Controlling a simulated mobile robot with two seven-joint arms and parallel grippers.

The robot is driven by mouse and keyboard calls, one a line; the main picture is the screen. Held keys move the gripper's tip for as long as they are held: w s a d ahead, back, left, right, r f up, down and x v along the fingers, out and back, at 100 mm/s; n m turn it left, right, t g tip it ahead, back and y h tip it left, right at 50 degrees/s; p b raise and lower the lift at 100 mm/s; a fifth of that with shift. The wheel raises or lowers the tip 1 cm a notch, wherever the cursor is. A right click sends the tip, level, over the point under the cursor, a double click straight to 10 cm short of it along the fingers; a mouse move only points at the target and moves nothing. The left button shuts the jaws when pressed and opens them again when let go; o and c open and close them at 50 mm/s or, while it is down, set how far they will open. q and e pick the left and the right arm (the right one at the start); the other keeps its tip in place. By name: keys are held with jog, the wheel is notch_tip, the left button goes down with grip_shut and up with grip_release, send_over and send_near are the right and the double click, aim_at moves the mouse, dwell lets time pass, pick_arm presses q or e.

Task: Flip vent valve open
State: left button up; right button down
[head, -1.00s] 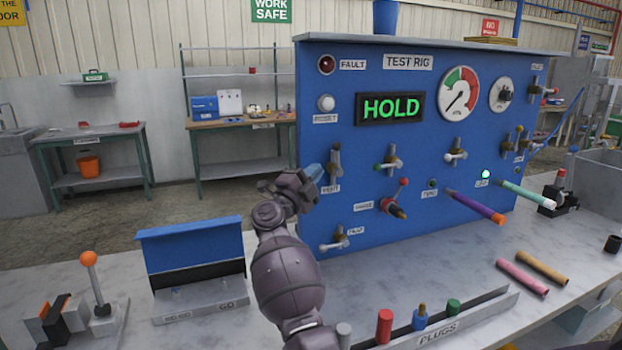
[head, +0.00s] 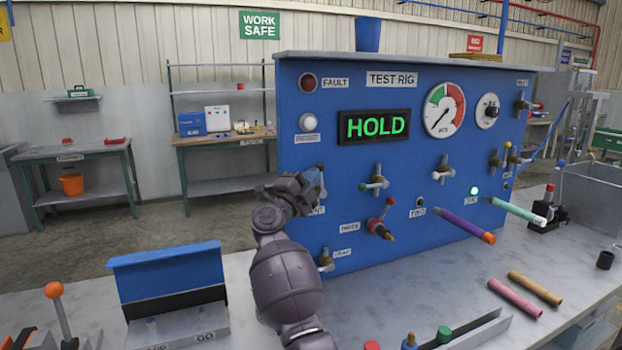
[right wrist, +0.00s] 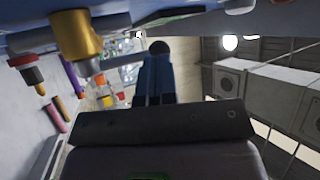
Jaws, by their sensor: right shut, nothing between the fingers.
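The blue test rig panel (head: 300,240) carries the vent valve in its left column, below the white reset button (head: 308,122). In the head view my right gripper covers most of this valve and part of its label (head: 318,210). My right gripper (head: 316,181) is shut and empty, its tips close in front of the panel at the valve. In the right wrist view the shut fingers (right wrist: 156,78) show beside a brass valve body (right wrist: 77,35), which appears to be the vent valve. Whether they touch its lever, and how the lever lies, I cannot tell. My left gripper is out of view.
The display (head: 374,126) reads HOLD in green. Other valves (head: 376,184) sit to the right, and the purple hose (head: 464,226) sticks out from the panel.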

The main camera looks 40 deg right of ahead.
jog(key=d+r+m+p, duration=0.1)
jog(key=p, duration=0.2)
jog(key=shift+r+g+y, duration=0.25)
jog(key=shift+g+y, duration=0.05)
jog(key=shift+y, duration=0.1)
jog(key=shift+d+f+p, duration=0.15)
jog(key=shift+d+p, duration=0.05)
jog(key=shift+p, duration=0.15)
